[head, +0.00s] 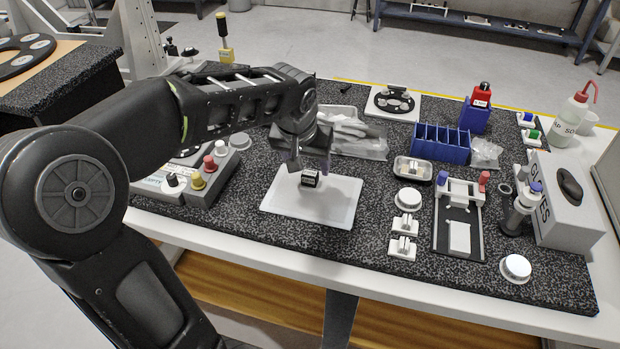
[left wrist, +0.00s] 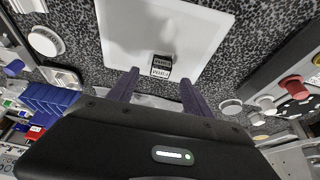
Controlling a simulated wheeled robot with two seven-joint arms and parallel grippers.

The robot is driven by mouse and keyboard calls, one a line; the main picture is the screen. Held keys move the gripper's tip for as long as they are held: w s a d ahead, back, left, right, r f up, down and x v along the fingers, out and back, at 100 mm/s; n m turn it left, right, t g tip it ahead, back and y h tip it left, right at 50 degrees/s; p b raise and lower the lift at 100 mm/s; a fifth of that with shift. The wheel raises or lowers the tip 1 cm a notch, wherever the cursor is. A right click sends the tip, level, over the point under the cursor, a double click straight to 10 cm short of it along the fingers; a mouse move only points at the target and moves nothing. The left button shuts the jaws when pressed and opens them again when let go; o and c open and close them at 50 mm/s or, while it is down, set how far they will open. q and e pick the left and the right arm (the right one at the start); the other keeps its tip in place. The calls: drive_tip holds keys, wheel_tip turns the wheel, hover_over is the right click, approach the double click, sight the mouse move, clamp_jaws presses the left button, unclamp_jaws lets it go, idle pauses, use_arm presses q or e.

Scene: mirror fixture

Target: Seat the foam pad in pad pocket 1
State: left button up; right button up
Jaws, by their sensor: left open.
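A small dark block with white printed labels (head: 309,178) sits on a white tray (head: 283,202) near the table's middle; I cannot tell whether it is the foam pad. The block also shows in the left wrist view (left wrist: 161,65), ahead of the fingertips on the white tray (left wrist: 190,30). My left gripper (head: 309,164) is open above the tray, near the block, with nothing between its fingers (left wrist: 157,80). A black round plate with pale discs (head: 393,98) on a white base is at the back; I cannot make out pad pocket 1 on it. My right gripper is not in view.
A grey box with coloured knobs (head: 197,181) stands left of the tray. A clear bag (head: 350,132) lies behind it. To the right are a blue rack (head: 440,143), a metal dish (head: 413,170), a clamp fixture (head: 459,215) and a glove box (head: 573,215). The mat's front strip is mostly clear.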

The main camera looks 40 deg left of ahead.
sight(310, 173)
use_arm(q)
drive_tip(key=x, duration=0.4)
drive_tip(key=shift+s, duration=0.1)
idle(0.4)
clamp_jaws()
idle(0.4)
